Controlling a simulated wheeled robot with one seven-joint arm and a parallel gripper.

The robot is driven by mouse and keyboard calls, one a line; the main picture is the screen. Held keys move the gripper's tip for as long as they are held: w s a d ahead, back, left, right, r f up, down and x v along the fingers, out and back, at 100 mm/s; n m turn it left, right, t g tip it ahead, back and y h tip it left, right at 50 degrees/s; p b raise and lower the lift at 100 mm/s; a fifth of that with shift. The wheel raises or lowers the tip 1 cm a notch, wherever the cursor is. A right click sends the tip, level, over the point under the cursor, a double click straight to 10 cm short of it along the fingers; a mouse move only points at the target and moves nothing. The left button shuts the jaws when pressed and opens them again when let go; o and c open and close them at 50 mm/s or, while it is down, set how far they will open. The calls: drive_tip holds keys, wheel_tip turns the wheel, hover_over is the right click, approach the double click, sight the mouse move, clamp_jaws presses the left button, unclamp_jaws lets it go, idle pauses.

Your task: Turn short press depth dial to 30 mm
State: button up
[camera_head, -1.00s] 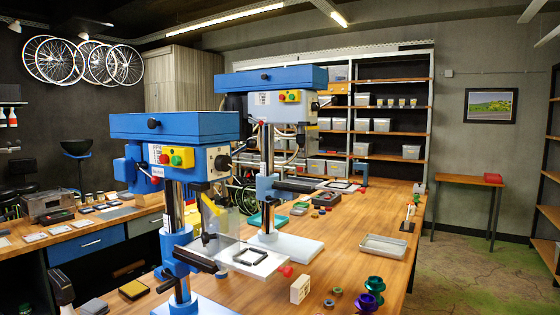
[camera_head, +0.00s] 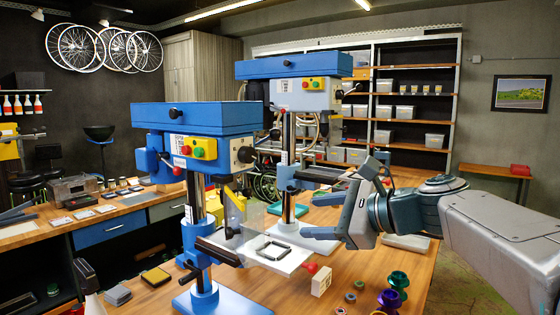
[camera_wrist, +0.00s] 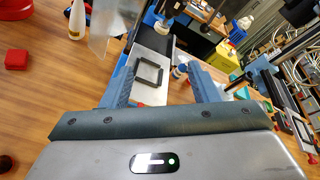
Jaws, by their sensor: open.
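The short press (camera_head: 200,118), with a blue head, stands in front on the bench. A black knob (camera_head: 245,154) sits on the grey right side panel of its head. Dial markings and the current depth setting are too small to read. My gripper (camera_head: 316,211) is to the right of this press, lower than the knob, its fingers pointing left and touching nothing that I can make out. In the wrist view my gripper (camera_wrist: 163,58) has its fingers apart with nothing held. Beyond them shows a pale plate with a black square frame (camera_wrist: 148,74).
A taller blue press (camera_head: 295,68) stands behind. The short press's clear guard (camera_head: 234,207) and pale plate (camera_head: 272,253) jut toward my gripper. A white block (camera_head: 321,281), a red knob (camera_head: 311,267) and green and purple spools (camera_head: 398,281) are on the bench.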

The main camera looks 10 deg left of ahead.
sight(250, 154)
wheel_tip(250, 154, up, 9)
drive_tip(key=w+a+m+y, duration=0.2)
drive_tip(key=w+m+y, duration=0.1)
drive_tip(key=y, duration=0.1)
drive_tip(key=shift+t, duration=0.4)
drive_tip(key=p+x, duration=0.3)
drive_tip(key=x, duration=1)
drive_tip(key=shift+a+f, duration=0.1)
drive_tip(key=shift+a, duration=0.15)
drive_tip(key=c, duration=1)
